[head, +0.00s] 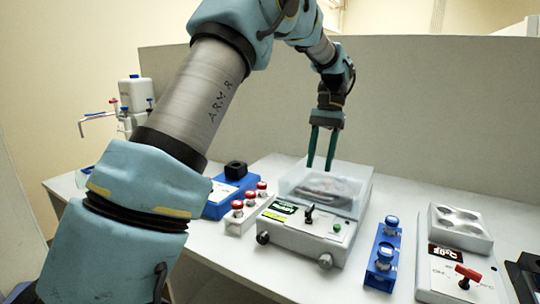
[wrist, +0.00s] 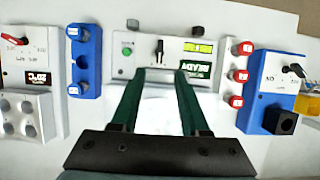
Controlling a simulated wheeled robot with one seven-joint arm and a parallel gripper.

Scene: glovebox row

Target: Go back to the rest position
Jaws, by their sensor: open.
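My gripper (head: 322,146) points down over the clear-lidded box at the back of a white device (head: 302,236). Its two green fingers are apart, with nothing seen between them. In the wrist view my gripper (wrist: 163,131) also shows open, with its fingers reaching toward the same device (wrist: 125,68). That device has a black switch, a green button and lit green displays on its front. In the head view I cannot tell whether the fingertips touch the clear lid (head: 345,180) or hang just above it.
A rack with red-capped vials (head: 237,218) and a blue device (head: 222,198) stand left. A blue rack with blue-capped vials (head: 382,262) and a white box with a red switch (head: 455,275) stand right. A grey partition (head: 430,110) rises behind. A white dispenser (head: 134,95) stands back left.

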